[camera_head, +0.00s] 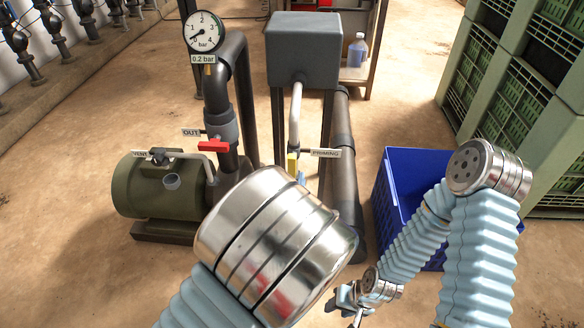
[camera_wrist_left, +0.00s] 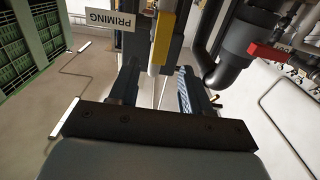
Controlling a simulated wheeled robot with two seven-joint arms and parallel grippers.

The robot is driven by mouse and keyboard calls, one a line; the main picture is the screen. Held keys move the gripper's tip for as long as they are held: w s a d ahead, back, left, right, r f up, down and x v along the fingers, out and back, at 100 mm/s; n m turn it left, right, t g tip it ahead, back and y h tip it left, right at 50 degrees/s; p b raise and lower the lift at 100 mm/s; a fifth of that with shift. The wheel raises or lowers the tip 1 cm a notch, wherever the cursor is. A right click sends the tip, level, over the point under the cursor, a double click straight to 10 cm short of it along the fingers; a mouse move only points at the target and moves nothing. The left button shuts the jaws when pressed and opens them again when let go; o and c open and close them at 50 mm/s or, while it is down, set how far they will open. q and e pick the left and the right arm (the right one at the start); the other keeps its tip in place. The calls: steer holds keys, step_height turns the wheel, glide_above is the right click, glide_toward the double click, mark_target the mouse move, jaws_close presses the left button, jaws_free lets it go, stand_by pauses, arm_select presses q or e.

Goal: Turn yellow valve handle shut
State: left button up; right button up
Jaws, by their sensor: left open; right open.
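The yellow valve handle (camera_head: 292,163) hangs beside the thin pale pipe under the grey tank, next to the PRIMING label (camera_head: 320,153). In the left wrist view the yellow handle (camera_wrist_left: 163,40) lies lengthwise along the pipe. My left gripper (camera_wrist_left: 160,88) is open, its two fingers on either side of the handle's line; no contact shows, and I cannot tell whether the handle is between the fingertips. In the head view my left wrist hides most of that gripper, and only a bluish fingertip shows below the handle. My right gripper (camera_head: 346,300) is open and low, away from the valve.
A red handle (camera_head: 214,146) sits on the OUT pipe left of the yellow one. A gauge (camera_head: 205,33) reads low above it. A green pump (camera_head: 160,187) stands at left. A blue crate (camera_head: 386,200) is behind my right arm. The grey tank (camera_head: 303,50) overhangs the valve.

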mark_target(291, 163)
arm_select(q)
steer(key=w, duration=0.7)
steer(key=shift+w+d, duration=0.2)
steer(key=shift+d, duration=0.1)
jaws_close()
